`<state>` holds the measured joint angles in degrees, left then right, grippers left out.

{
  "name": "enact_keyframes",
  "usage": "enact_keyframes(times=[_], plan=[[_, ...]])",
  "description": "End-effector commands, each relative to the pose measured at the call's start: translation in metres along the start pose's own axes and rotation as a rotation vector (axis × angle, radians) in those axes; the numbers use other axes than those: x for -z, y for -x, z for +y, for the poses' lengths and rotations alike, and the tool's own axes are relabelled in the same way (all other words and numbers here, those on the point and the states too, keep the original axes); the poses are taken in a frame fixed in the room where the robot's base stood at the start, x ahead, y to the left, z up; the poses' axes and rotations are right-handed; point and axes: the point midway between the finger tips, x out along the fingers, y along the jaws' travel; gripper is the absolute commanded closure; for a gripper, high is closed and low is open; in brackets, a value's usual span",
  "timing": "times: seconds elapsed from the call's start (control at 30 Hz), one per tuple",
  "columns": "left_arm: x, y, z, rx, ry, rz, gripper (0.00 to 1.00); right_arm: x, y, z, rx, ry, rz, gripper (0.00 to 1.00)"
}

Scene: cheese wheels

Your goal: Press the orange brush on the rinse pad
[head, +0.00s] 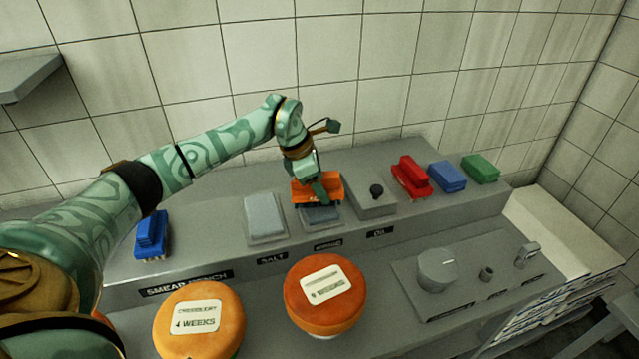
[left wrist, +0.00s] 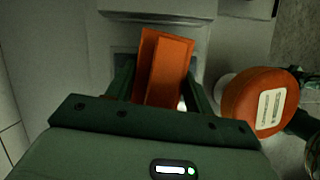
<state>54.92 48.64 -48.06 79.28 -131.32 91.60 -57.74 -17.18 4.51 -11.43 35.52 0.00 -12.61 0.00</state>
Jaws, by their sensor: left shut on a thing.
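My left gripper (head: 318,184) is shut on the orange brush (head: 329,187) at the back shelf of the bench. The left wrist view shows the orange brush (left wrist: 162,68) between the two dark fingers of the left gripper (left wrist: 160,85), slightly tilted. The brush is above a dark grey pad (head: 320,215), taken as the rinse pad, whose label below is too small to read. The left wrist view shows part of this pad (left wrist: 125,37) behind the brush. I cannot tell whether the bristles touch it.
Blue (head: 151,235) and red (head: 411,177) brushes flank the shelf. Two cheese wheels (head: 199,325) (head: 325,300) stand in front. A tiled wall is behind.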

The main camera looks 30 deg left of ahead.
Motion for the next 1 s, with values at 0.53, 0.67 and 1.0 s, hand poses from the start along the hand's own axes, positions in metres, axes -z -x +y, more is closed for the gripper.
enact_keyframes(times=[0.53,0.67,1.0], plan=[[-0.023,0.055,0.001,-0.004,0.000,-0.004,0.66,0.010,0.047,0.005,-0.007,0.001,0.017,0.64],[-0.027,0.063,0.001,-0.004,0.000,-0.005,0.66,0.012,0.054,0.005,-0.008,0.001,0.019,0.64],[-0.026,0.061,0.001,-0.003,0.000,-0.004,0.66,0.011,0.052,0.005,-0.007,0.001,0.018,0.64]])
